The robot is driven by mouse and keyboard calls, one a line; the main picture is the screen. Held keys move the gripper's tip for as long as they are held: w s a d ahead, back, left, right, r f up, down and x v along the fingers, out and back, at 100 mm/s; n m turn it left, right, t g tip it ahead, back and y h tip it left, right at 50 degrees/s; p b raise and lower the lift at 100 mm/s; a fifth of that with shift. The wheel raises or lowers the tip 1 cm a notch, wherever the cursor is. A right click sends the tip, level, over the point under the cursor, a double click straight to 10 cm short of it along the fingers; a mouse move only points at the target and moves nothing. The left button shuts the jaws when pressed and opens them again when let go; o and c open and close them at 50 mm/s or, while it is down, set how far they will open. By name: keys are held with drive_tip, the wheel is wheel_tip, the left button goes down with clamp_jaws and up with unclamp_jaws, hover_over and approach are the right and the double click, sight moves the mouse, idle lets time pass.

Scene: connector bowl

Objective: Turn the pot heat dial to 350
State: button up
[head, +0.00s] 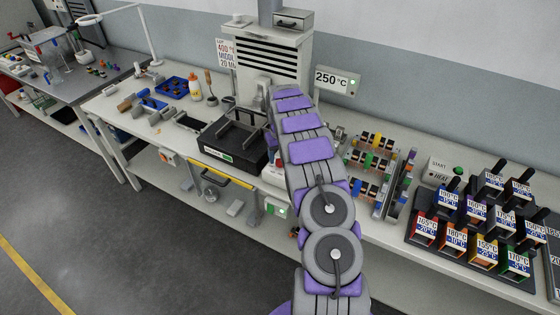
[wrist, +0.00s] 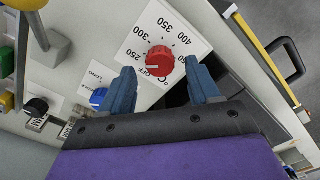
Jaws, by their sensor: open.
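The red heat dial (wrist: 160,60) sits on a white scale plate (wrist: 182,35) in the wrist view. The plate carries OFF, °C and numbers from 250 up to 400 and beyond. I cannot clearly tell which mark the dial points to. My gripper (wrist: 160,68) is open, with one blue finger on each side of the dial and gaps between the fingers and the dial. In the head view my arm hides the gripper and the dial. A display sign (head: 334,80) on the wall side reads 250 °C.
A blue knob (wrist: 98,97) and a black knob (wrist: 37,107) lie left of the dial in the wrist view. In the head view, a black tray (head: 232,140) stands left of my arm and labelled bins (head: 470,230) stand right.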

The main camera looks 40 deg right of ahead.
drive_tip(key=shift+f, duration=1.15)
drive_tip(key=shift+c, duration=0.3)
drive_tip(key=c, duration=1)
